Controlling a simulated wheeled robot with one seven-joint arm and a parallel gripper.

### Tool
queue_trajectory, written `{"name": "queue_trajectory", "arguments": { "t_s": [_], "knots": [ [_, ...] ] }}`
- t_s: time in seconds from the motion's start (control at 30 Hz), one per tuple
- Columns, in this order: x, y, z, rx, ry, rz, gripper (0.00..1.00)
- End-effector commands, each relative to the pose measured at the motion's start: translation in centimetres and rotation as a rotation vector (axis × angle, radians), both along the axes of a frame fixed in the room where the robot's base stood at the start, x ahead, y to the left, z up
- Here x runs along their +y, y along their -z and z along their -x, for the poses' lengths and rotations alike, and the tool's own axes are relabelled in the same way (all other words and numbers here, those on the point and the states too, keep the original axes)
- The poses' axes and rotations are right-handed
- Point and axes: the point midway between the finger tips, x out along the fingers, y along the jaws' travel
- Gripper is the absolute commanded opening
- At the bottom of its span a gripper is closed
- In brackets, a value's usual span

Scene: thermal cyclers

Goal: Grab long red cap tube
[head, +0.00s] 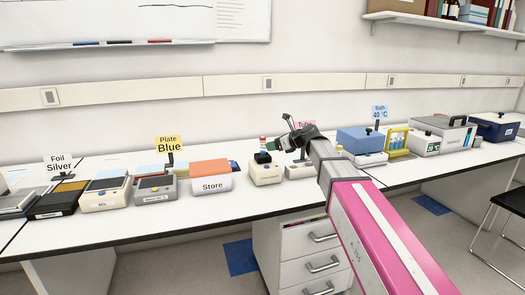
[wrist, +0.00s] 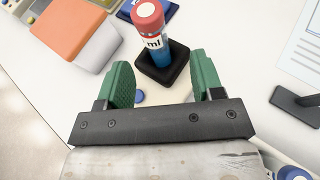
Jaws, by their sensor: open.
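A long tube with a red cap (wrist: 147,13) stands upright in a black holder (wrist: 163,70) on a cream device in the wrist view. The tube has a white label and blue contents. In the head view the red-capped tube (head: 263,141) stands small on the cream device (head: 265,173). My gripper (wrist: 160,80) has its two green fingers spread and empty, one to each side of the holder in the picture. Whether the fingers are level with the tube is hard to tell. In the head view my gripper (head: 287,141) is right of the tube.
An orange-topped Store box (head: 211,177) stands left of the device. A pink Tube sign (head: 305,125) is partly hidden behind my arm. A blue bath box (head: 360,140) and a yellow rack (head: 398,139) stand to the right. White bench shows in front of the devices.

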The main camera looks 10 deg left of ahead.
Motion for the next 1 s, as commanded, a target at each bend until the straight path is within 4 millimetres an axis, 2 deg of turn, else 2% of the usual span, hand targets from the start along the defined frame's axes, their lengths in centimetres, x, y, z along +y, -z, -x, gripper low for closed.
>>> {"name": "queue_trajectory", "arguments": {
  "t_s": [0.03,0.27,0.6,0.83,1.0],
  "knots": [
    [0.7,0.2,-0.3,0.0,-0.001,0.0,0.61],
    [1.9,0.7,-0.6,0.0,0.0,0.0,0.61],
    [5.8,2.0,-1.7,0.0,0.0,0.001,0.61],
    [5.8,2.1,-1.6,-0.001,0.001,0.0,0.61],
    [5.8,2.1,-1.6,-0.001,0.001,0.0,0.07]
  ]
}}
